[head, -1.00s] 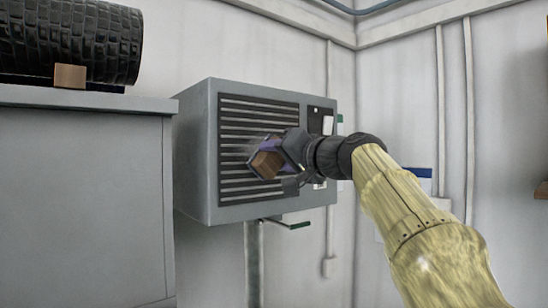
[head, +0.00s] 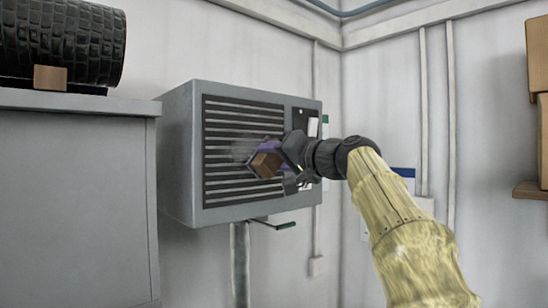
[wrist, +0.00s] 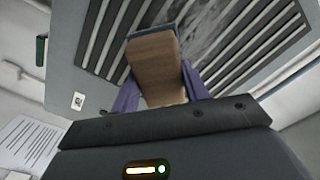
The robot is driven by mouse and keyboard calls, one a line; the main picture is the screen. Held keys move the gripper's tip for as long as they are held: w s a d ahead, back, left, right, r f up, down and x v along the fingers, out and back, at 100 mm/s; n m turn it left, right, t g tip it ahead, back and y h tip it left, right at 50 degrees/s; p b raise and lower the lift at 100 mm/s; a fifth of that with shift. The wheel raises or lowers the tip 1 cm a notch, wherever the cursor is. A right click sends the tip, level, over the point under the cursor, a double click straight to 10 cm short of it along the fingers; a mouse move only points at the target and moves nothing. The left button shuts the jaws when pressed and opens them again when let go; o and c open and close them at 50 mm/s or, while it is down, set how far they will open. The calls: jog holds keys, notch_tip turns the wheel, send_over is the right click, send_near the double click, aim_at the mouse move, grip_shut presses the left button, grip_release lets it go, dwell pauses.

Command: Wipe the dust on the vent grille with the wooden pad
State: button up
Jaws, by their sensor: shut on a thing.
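The vent grille (head: 222,179) is a set of dark horizontal slots on the front of a grey wall unit. It also fills the upper part of the wrist view (wrist: 272,50). Pale grey dust (head: 238,149) shows on its middle, and as a whitish patch beyond the pad in the wrist view (wrist: 205,35). My gripper (head: 275,160) is in front of the grille's right half, shut on the wooden pad (head: 264,165). The brown pad lies between the purple fingers in the wrist view (wrist: 155,68). I cannot tell whether the pad touches the grille.
A grey cabinet (head: 75,200) stands at the left, with a black ribbed roll (head: 62,45) and a small wooden block (head: 50,79) on top. A green-tipped lever (head: 285,225) sticks out below the unit. Boxes (head: 540,60) sit on a shelf (head: 530,190) at the right.

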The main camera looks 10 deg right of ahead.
aim_at(253, 157)
jog(key=shift+w+d, duration=0.1)
jog(key=shift+w+d+f+p, duration=0.1)
jog(key=shift+w+d+p, duration=0.15)
jog(key=shift+w+d, duration=0.4)
jog(key=shift+w+d+p, duration=0.2)
jog(key=shift+w+d, duration=0.15)
jog(key=shift+d, duration=0.5)
jog(key=shift+s+a+b, duration=0.45)
jog(key=shift+s+a, duration=0.1)
jog(key=shift+a, duration=0.25)
jog(key=shift+s+a+b, duration=0.4)
jog(key=shift+s+a, duration=0.15)
jog(key=shift+a, duration=0.25)
jog(key=shift+s+a+b, duration=0.3)
jog(key=shift+s+a, duration=0.25)
jog(key=shift+a, duration=0.25)
jog(key=shift+s+a+b, duration=0.3)
jog(key=shift+s+a, duration=0.2)
jog(key=shift+a, duration=0.3)
